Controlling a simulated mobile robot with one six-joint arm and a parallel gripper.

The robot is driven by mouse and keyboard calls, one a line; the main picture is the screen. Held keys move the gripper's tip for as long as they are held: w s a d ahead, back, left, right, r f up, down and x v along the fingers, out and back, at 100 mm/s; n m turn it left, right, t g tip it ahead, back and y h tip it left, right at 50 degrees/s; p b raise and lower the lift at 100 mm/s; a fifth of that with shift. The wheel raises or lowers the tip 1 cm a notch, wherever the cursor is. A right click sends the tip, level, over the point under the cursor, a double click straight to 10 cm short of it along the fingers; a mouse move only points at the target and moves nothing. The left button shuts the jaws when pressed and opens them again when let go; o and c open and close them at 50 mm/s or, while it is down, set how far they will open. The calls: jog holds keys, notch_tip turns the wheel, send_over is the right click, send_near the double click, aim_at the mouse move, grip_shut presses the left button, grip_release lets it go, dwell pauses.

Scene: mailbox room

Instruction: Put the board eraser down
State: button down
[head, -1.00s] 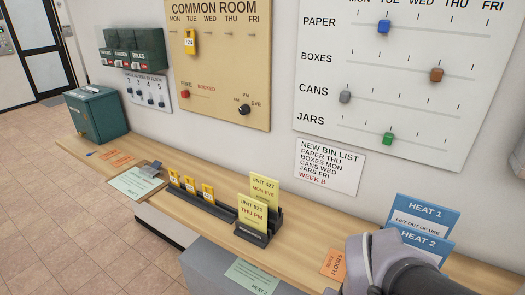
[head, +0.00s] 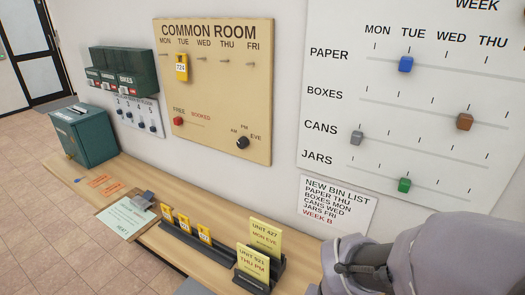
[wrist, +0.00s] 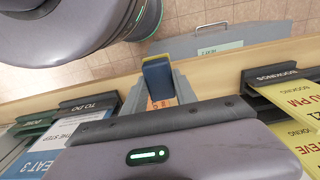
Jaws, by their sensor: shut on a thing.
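The board eraser (wrist: 157,76) is a dark blue block with a pale edge, seen in the wrist view. My gripper (wrist: 159,92) is shut on it, with a grey finger on either side. The eraser is over the wooden shelf (wrist: 215,68), near its edge. I cannot tell whether it touches the shelf. An orange card shows just behind it. In the head view my arm fills the lower right and the eraser and gripper are out of sight.
The bookings rack (wrist: 262,75) with yellow cards stands right of the gripper. The to-do rack (wrist: 85,108) with blue and white cards stands left. In the head view, a clipboard (head: 120,222) and a green box (head: 88,135) occupy the shelf's far end.

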jog(key=w, duration=0.1)
jog(key=w+b, duration=0.1)
jog(key=w, duration=0.3)
jog(key=shift+a+f, duration=0.25)
jog(key=shift+f, duration=0.1)
jog(key=w, duration=0.2)
jog(key=w+b, duration=0.1)
jog(key=w, duration=0.3)
jog(key=shift+a+f, duration=0.2)
jog(key=shift+a, duration=0.1)
jog(key=f, duration=0.1)
jog(key=f+b, duration=0.2)
jog(key=shift+w+f, duration=0.15)
jog(key=shift+w, duration=0.15)
jog(key=shift+s, duration=0.2)
jog(key=c, duration=0.9)
grip_release()
jog(key=shift+w, duration=0.15)
